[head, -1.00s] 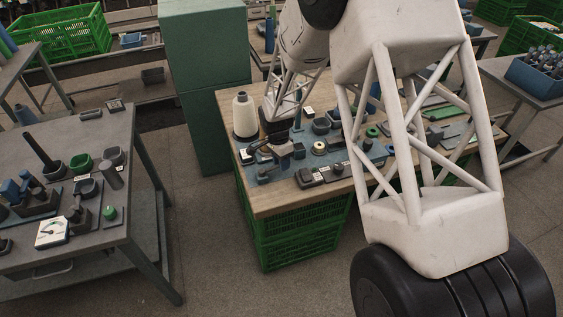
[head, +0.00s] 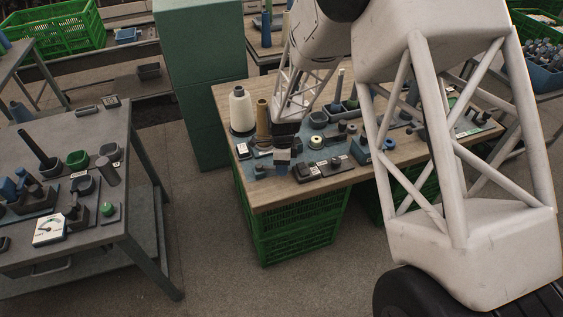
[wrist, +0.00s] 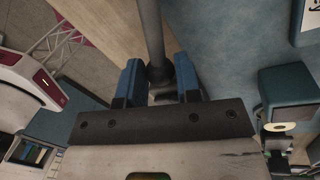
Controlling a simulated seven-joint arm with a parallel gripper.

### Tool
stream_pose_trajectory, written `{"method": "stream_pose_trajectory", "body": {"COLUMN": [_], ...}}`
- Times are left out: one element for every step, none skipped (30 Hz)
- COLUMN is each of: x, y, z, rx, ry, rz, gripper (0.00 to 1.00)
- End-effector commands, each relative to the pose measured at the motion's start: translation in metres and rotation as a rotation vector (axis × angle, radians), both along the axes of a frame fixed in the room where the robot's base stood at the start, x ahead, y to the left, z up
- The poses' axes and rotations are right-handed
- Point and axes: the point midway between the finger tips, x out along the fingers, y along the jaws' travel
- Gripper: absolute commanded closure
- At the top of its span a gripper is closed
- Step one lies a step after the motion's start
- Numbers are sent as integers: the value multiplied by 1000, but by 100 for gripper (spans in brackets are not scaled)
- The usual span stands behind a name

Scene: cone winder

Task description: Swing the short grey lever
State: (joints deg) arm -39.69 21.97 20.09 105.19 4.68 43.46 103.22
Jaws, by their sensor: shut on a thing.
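My gripper (wrist: 158,72) has its two blue fingers closed around the lower part of a grey round bar, which I take for the short grey lever (wrist: 150,25). The bar runs from between the fingers to the top edge of the wrist view; its other end is out of sight. In the head view my gripper (head: 285,128) is low over the blue plate on the wooden bench, just right of the brown cone. The lever is hidden there behind my wrist.
A white cone (head: 241,110) and a brown cone (head: 263,120) stand left of my gripper. Dark control blocks (head: 318,170) line the bench's front. A blue-grey housing (wrist: 287,92) is at right in the wrist view. The floor between the bench and the left table (head: 125,215) is clear.

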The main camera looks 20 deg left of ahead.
Motion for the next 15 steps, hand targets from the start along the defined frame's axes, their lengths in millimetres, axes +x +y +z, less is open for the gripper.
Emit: {"method": "stream_pose_trajectory", "body": {"x": [-4,-6,-9,-11,-13,-16,-19,-21,-23,-25,-27,-30,-32,-33,-36], "y": [-1,-2,-3,-4,-4,-4,-5,-5,-5,-5,-5,-5,-5,-5,-4], "z": [1,1,1,1,1,1,0,0,1,1,1,1,1,1,1], "rx": [0,1,1,1,1,0,1,0,1,1,1,1,0,1,0], "ry": [-1,-1,-1,-1,-1,0,0,0,-1,-1,-1,-1,-1,-1,0], "rz": [-42,-69,-108,-137,-165,-203,-230,-259,-295,-321,-346,-378,-401,-423,-451], "gripper": [100,100,100,100,100,100,100,100,100,100,100,100,100,100,100]}}
